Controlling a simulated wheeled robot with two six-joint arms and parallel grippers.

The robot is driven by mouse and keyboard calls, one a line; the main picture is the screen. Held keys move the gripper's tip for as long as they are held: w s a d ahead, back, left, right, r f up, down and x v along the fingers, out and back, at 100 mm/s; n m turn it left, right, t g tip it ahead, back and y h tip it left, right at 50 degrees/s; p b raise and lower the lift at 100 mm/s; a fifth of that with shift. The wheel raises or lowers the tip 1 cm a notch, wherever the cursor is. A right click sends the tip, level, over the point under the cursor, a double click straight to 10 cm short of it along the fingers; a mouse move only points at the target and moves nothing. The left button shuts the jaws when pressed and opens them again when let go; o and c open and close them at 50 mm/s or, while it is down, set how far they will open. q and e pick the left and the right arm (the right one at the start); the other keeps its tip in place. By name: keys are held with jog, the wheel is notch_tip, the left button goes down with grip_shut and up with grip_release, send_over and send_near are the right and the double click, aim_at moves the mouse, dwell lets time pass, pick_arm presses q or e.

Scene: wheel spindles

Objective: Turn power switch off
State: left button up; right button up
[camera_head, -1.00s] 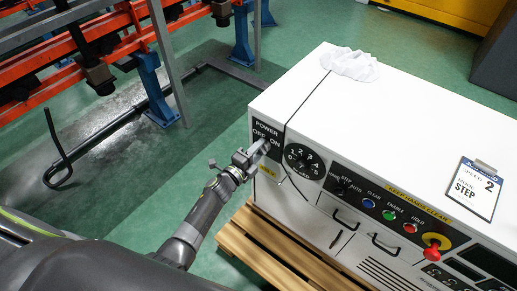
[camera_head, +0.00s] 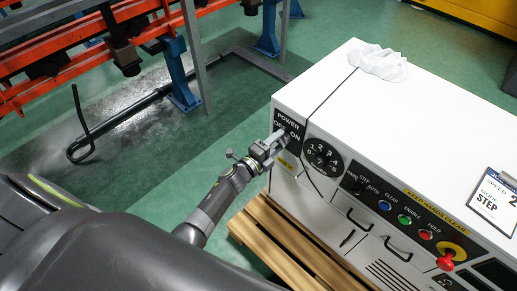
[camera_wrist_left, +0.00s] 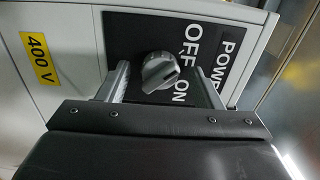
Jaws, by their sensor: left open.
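The power switch is a grey rotary knob (camera_wrist_left: 160,72) on a black panel (camera_wrist_left: 140,30) marked POWER, OFF and ON, best seen in the left wrist view. Its ridge lies at a slant near the ON label; I cannot tell exactly which mark it points to. My left gripper (camera_wrist_left: 162,80) is open, one finger on each side of the knob, with visible gaps. In the head view my left gripper (camera_head: 277,146) is at the POWER panel (camera_head: 287,119) on the cabinet's left end and hides the knob. My right gripper is out of view.
The white cabinet (camera_head: 420,120) stands on a wooden pallet (camera_head: 265,225). Right of the switch are a numbered dial (camera_head: 323,156), several coloured buttons and a red emergency stop (camera_head: 446,262). A thin cable hangs beside the panel. Orange racking (camera_head: 60,60) stands at the back left.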

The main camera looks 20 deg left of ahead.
pick_arm(q)
jog(key=v, duration=1.6)
jog(key=shift+s, duration=0.35)
jog(key=shift+a+r, duration=0.1)
